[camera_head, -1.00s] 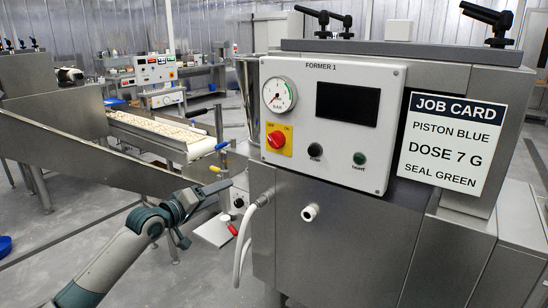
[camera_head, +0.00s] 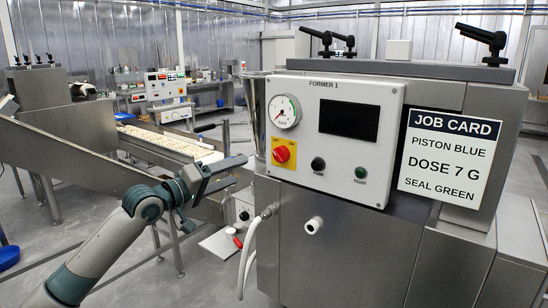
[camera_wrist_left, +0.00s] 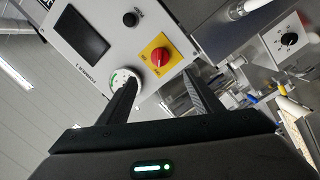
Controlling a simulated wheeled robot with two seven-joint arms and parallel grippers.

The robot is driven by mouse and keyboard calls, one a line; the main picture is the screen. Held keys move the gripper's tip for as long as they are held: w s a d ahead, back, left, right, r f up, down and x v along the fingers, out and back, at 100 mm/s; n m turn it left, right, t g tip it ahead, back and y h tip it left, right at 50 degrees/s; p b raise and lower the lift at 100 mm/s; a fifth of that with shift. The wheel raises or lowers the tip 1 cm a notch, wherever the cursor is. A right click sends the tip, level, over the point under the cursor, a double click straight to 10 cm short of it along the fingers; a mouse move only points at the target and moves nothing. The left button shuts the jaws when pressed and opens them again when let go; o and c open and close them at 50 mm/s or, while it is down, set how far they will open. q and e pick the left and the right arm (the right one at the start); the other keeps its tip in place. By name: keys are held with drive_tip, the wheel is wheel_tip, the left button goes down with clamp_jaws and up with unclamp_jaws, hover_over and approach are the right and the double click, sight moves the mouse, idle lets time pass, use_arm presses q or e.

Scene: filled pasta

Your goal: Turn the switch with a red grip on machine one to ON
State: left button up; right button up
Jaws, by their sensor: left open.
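The red-gripped switch (camera_head: 282,154) sits on a yellow plate on the white front panel of the machine labelled FORMER 1 (camera_head: 330,240). My left gripper (camera_head: 238,171) is left of the panel and slightly below the switch, open and empty, apart from it. In the left wrist view the red switch (camera_wrist_left: 159,56) on its yellow plate lies ahead, beyond and between the two fingers (camera_wrist_left: 160,92). The red grip's exact turn position is too small to tell. My right gripper is not in view.
The panel also carries a gauge (camera_head: 285,111), a dark screen (camera_head: 349,120), a black button (camera_head: 318,164) and a green button (camera_head: 361,172). A job card (camera_head: 450,155) is at right. A conveyor (camera_head: 165,143) lies behind my left arm. White hoses (camera_head: 247,250) hang below the panel.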

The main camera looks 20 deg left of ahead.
sight(276, 157)
use_arm(q)
drive_tip(key=p+x, duration=0.4)
drive_tip(key=x, duration=1.1)
drive_tip(key=shift+s+d, duration=0.1)
drive_tip(key=shift+w+d+p, duration=0.25)
drive_tip(key=shift+w+p, duration=0.1)
drive_tip(key=shift+w, duration=0.2)
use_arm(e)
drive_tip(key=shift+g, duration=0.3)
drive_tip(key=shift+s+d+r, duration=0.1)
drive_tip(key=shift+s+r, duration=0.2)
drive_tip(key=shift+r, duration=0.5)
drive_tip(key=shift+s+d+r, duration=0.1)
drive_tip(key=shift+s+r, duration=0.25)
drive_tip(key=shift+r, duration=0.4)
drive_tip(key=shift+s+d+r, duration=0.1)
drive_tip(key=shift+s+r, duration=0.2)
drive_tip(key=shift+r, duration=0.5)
use_arm(q)
drive_tip(key=c, duration=0.9)
drive_tip(key=shift+c, duration=0.8)
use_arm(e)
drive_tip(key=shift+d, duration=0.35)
